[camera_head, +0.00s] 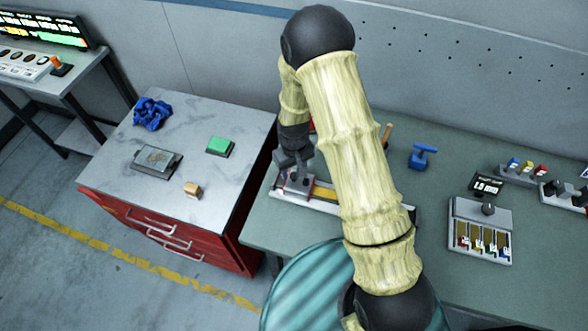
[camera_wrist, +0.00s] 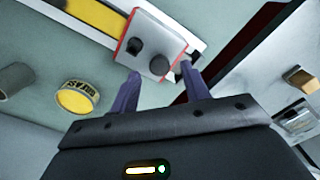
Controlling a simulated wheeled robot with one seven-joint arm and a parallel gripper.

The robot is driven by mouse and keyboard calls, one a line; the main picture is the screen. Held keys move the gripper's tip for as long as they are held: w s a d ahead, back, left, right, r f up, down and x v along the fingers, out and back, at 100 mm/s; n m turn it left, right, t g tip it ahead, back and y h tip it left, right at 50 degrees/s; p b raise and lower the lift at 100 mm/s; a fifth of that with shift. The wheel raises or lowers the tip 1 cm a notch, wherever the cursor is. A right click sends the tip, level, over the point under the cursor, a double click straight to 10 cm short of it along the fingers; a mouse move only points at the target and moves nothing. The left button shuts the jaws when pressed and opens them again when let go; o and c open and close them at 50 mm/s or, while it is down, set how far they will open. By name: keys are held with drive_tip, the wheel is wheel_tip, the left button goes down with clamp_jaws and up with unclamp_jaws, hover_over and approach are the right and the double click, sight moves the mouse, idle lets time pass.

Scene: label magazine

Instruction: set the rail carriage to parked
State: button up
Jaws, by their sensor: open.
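The rail carriage (camera_wrist: 150,35) is a pale grey block with red edges, and two dark knobs stand on it in the wrist view. It sits on a pale rail with a yellow strip (camera_wrist: 95,14). In the head view the carriage (camera_head: 298,186) is near the left end of the rail (camera_head: 325,193), partly covered by my gripper. My gripper (camera_wrist: 160,69) is open, its two purple-grey fingers on either side of the nearer, rounded knob (camera_wrist: 159,65). I cannot tell whether they touch it. My arm hides the middle of the rail in the head view.
A red cabinet (camera_head: 232,245) stands left of the green bench (camera_head: 480,295), across a narrow gap. A blue-handled fixture (camera_head: 422,157) and a label magazine (camera_head: 480,231) are on the bench to the right.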

drive_tip(key=shift+f, duration=0.95)
clamp_jaws()
drive_tip(key=shift+d, duration=0.1)
